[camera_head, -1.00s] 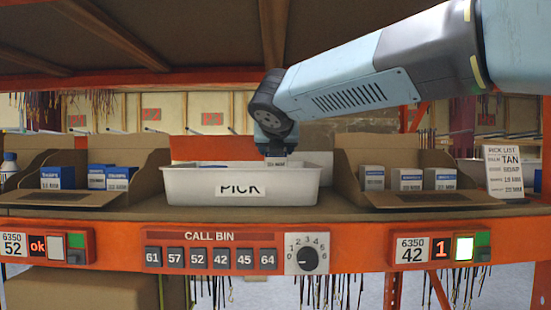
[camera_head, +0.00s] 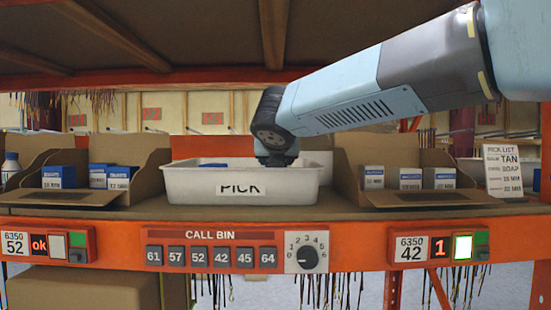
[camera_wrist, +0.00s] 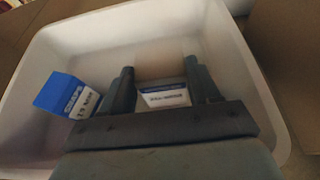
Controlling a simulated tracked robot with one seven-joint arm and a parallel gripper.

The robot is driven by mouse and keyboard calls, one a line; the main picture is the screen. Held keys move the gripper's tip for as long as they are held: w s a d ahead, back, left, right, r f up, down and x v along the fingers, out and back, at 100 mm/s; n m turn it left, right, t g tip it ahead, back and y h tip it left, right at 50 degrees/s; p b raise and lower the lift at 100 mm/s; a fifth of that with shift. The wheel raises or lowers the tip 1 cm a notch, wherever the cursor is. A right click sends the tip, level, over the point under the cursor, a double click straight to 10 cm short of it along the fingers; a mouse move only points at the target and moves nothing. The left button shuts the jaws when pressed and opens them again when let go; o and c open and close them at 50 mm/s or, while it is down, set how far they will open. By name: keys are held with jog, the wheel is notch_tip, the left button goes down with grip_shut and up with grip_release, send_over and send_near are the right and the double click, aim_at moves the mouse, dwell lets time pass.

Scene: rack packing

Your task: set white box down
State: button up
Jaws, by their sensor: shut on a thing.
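The white box (camera_wrist: 163,95), with a printed label and a blue strip, is between the two fingers of my gripper (camera_wrist: 160,78) in the wrist view. The fingers are shut on it, inside the white PICK tote. The tote (camera_head: 180,188) stands on the shelf in the head view, and its front wall hides my fingers and the held box. A blue-and-white box (camera_wrist: 62,92) lies in the tote left of my gripper, apart from it. I cannot tell whether the held box touches the tote floor.
An open carton (camera_head: 75,198) with blue-and-white boxes stands left of the tote. Another carton (camera_head: 425,200) with grey-and-white boxes stands right. A pick list card (camera_head: 502,170) is at far right. The shelf's orange front beam (camera_head: 345,235) carries buttons. Bare tote floor shows around the held box.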

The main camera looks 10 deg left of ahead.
jog(key=o, duration=1.2)
jog(key=shift+f, duration=0.75)
jog(key=shift+c, duration=0.2)
jog(key=shift+w, duration=0.1)
jog(key=shift+a+r, duration=0.1)
jog(key=shift+r, duration=0.55)
jog(key=v, duration=1.2)
jog(key=shift+r, duration=0.25)
